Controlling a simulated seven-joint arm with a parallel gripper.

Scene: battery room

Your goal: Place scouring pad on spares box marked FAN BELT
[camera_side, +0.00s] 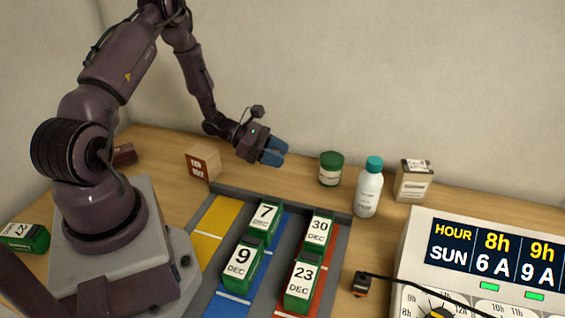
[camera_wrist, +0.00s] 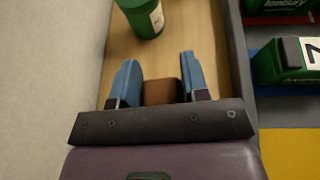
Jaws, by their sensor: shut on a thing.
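My gripper (camera_side: 273,151) is above the back of the bench, right of the small tan box and left of the green jar. In the wrist view its blue fingers (camera_wrist: 160,82) are closed around a brown block, which I take to be the scouring pad (camera_wrist: 162,92). The pad is hard to make out in the side view. The tan spares box (camera_side: 203,163) stands at the back left with a red-brown label; its small lettering seems to read FAN BELT. The gripper is clear of the box, and the box is not identifiable in the wrist view.
A green jar (camera_side: 331,169), a white bottle with teal cap (camera_side: 369,190) and a labelled carton (camera_side: 413,182) stand along the wall. A grey-edged tray (camera_side: 335,216) holds several green dated batteries. A dark reddish block (camera_side: 123,155) lies behind my base.

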